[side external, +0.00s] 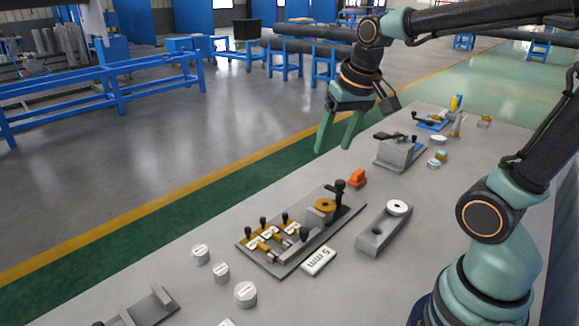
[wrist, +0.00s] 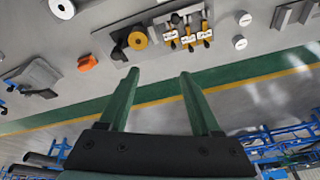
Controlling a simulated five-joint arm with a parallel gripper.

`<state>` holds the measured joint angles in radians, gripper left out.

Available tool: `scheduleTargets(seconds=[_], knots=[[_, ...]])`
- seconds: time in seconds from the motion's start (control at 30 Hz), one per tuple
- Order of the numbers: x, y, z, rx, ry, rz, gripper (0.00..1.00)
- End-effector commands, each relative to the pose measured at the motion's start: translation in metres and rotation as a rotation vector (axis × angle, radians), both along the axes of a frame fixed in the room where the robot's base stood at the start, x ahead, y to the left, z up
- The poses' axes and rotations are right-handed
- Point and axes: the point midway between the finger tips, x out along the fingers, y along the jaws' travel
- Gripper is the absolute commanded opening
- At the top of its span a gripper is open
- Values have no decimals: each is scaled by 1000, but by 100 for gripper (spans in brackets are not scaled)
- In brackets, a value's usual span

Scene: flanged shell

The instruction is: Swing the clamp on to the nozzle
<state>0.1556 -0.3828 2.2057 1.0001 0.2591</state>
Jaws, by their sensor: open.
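My gripper (side external: 333,146) is open and empty, high above the bench's far-left edge, with its fingers pointing down; it also shows in the wrist view (wrist: 159,73). A dark plate fixture (side external: 287,262) carries a brass ring (side external: 325,205), a black-knobbed post (side external: 340,188) and several brass pieces with black knobs. The gripper is apart from it. A grey block (side external: 400,153) bears a black-handled device (side external: 388,136) that looks like a clamp. A blue-based device (side external: 433,124) with a black handle lies farther back. I cannot tell which part is the nozzle.
An orange block (side external: 358,178) lies between the plate fixture and the grey block. A grey bar with a white ring (side external: 397,207), a "5 mm" block (side external: 318,261) and several white-topped cylinders (side external: 245,294) stand on the bench. The bench strip below the gripper is clear.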

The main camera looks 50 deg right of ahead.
Motion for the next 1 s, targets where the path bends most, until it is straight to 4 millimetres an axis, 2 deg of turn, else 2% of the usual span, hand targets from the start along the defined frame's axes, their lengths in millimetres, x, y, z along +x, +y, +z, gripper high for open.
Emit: scheduleTargets(seconds=[0.2,0.4,0.5,0.6,0.77,0.87,1.0], knots=[[32,-53,-15,79,128,-323,65],[50,-100,-39,135,224,-588,65],[54,-117,-49,153,254,-679,65],[56,-126,-56,163,274,-734,65],[57,-131,-64,168,283,-762,65],[56,-131,-75,168,285,-761,65],[56,-130,-99,168,287,-759,65]])
